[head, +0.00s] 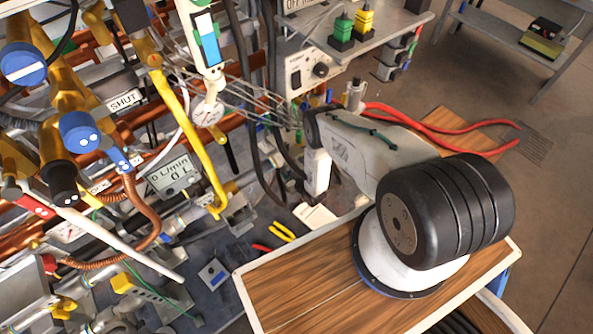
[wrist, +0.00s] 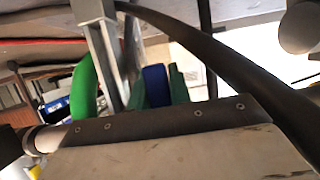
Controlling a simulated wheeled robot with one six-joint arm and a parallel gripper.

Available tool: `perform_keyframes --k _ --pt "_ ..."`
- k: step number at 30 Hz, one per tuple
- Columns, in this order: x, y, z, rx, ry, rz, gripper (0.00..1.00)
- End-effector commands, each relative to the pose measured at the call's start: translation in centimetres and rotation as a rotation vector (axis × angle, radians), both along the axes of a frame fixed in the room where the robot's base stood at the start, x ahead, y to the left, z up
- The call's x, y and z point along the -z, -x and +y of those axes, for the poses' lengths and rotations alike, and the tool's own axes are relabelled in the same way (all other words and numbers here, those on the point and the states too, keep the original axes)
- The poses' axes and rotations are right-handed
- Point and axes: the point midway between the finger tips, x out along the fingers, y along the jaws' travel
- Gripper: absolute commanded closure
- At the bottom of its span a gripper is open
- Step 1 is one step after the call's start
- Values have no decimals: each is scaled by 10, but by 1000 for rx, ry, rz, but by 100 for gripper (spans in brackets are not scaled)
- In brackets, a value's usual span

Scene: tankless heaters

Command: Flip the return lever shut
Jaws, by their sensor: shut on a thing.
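A long yellow lever (head: 187,125) hangs below a brass valve in the head view. A white lever (head: 120,243) with a red tag (head: 36,206) slants across the lower left. A blue tab (head: 118,158) lies on another fitting. A plate reading SHUT (head: 124,101) is fixed among the pipes. No readable label tells me which is the return lever. My arm reaches left over the bench, and its end lies right of these levers. My jaws, and what is between them, cannot be made out. No lever is clearly recognisable in the wrist view.
A wooden bench top (head: 300,285) lies beneath my arm. Red hoses (head: 440,118) run behind it. A grey box with a knob (head: 312,72) stands beyond. In the wrist view, a dark bolted strip (wrist: 165,122), a green curved piece (wrist: 84,88) and a dark hose (wrist: 225,62) crowd the space.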

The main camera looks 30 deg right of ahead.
Motion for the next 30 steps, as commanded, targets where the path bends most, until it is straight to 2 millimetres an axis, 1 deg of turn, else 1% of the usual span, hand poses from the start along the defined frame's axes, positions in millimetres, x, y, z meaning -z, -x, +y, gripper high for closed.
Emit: perform_keyframes --k 11,12,13,14,23,26,30 --pt "0 0 4 -4 -26 4 100" --pt "0 0 4 -5 -26 4 69" --pt "0 0 4 -5 -25 4 61" --pt "0 0 3 -5 -25 4 58" --pt "-1 2 0 0 -25 5 58" --pt "-4 11 -2 1 -24 7 58" --pt "-14 33 -6 1 -25 7 58"
